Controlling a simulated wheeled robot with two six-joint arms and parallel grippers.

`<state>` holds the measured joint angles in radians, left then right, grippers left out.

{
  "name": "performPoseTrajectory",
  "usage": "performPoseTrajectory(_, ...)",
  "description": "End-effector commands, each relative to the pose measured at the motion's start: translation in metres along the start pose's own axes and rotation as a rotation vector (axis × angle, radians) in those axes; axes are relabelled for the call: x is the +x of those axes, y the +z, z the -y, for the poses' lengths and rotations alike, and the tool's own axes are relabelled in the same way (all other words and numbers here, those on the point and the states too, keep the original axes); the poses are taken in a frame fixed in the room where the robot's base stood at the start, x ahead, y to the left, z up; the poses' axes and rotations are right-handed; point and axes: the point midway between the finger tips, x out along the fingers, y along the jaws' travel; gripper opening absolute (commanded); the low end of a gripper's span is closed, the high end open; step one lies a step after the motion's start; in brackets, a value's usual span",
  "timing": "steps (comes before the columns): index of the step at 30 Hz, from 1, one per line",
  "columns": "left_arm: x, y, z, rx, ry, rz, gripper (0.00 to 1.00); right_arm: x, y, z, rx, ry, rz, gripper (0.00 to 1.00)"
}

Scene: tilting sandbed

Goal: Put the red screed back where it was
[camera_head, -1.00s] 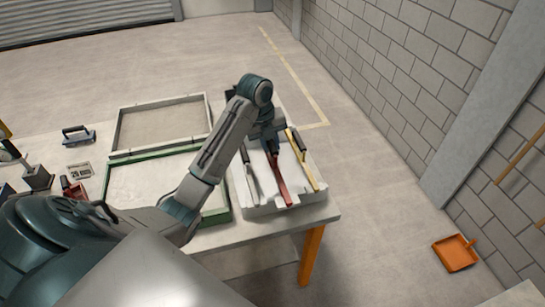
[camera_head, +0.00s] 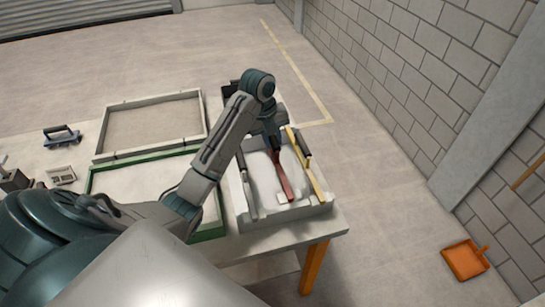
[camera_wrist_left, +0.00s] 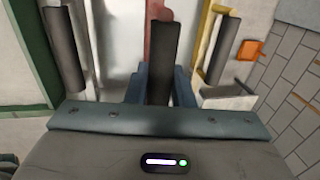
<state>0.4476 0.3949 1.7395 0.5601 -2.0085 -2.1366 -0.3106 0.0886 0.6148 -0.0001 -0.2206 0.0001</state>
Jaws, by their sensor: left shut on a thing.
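The red screed (camera_head: 283,182) is a long red bar with a dark handle (camera_wrist_left: 162,55). My left gripper (camera_wrist_left: 158,88) is shut on that handle, its fingers on either side. The red bar lies over the white rack (camera_head: 262,224), between a grey screed (camera_head: 247,190) on the left and a yellow screed (camera_head: 317,183) on the right. My right gripper is not in view.
A green-framed sandbed (camera_head: 143,158) is left of the rack, with a pale-framed bed (camera_head: 150,97) behind. A float tool (camera_head: 62,135) stands far left. An orange dustpan (camera_head: 465,259) lies on the floor right. The rack is near the table's right edge.

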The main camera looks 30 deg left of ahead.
Motion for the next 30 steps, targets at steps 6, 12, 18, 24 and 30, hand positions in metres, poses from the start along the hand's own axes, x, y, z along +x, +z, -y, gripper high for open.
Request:
performPoseTrajectory(6,0.029,-0.001,-0.006,-0.001,0.001,-0.002,0.00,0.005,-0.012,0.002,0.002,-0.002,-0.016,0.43)
performPoseTrajectory(12,0.046,0.000,-0.009,0.001,-0.001,0.001,0.00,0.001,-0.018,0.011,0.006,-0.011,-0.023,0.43)
performPoseTrajectory(18,0.047,0.000,-0.009,0.001,-0.001,0.002,0.00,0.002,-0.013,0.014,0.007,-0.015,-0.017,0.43)
performPoseTrajectory(24,0.052,0.000,-0.010,0.000,0.000,0.000,0.00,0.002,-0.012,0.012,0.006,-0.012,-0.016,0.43)
performPoseTrajectory(30,0.054,0.000,-0.011,0.000,0.001,0.000,0.43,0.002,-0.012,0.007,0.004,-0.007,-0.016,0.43)
